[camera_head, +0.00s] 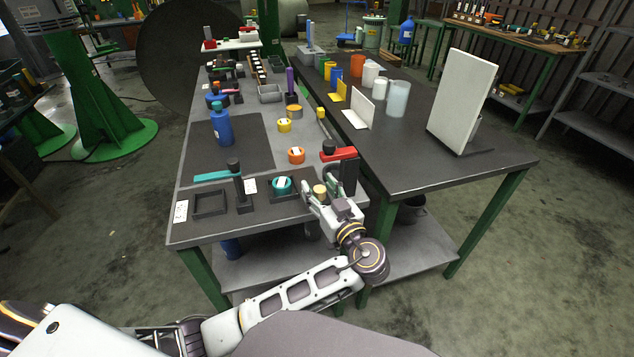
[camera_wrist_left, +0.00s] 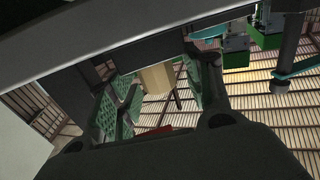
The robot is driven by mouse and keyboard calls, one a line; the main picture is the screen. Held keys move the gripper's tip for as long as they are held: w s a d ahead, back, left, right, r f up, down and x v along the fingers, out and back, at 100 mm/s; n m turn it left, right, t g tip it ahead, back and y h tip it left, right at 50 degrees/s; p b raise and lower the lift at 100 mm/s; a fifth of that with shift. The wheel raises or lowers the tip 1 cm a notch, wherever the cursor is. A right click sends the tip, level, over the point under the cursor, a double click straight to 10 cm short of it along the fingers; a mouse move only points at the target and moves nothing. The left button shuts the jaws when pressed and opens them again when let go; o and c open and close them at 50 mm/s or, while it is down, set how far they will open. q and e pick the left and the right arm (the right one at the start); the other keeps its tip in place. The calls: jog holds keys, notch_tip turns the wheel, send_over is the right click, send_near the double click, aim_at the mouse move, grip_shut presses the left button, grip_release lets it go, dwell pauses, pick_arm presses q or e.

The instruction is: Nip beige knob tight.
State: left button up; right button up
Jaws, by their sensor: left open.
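The beige knob (camera_head: 320,190) is at the front right of the grey bench, beside a dark post with a red arm (camera_head: 338,154). My left gripper (camera_head: 321,203) is at the knob, reaching in from the front of the bench. In the left wrist view, the beige knob (camera_wrist_left: 157,78) shows between the two green-padded fingers of my left gripper (camera_wrist_left: 160,92). The fingers are open, and gaps show on both sides of the knob. What the knob is mounted on is largely hidden by the gripper. My right gripper is not in view.
A teal-ringed part (camera_head: 282,186), a dark post with a teal arm (camera_head: 217,176) and an empty dark frame (camera_head: 208,204) are left of the gripper. An orange ring (camera_head: 296,155) and a blue bottle (camera_head: 221,125) stand behind. A white panel (camera_head: 463,100) stands on the right table.

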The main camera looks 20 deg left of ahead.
pick_arm(q)
jog(key=shift+a, duration=0.1)
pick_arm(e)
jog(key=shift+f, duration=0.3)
pick_arm(q)
jog(key=c, duration=1)
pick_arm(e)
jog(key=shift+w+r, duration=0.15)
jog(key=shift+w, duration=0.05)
pick_arm(q)
jog(key=shift+c, duration=0.2)
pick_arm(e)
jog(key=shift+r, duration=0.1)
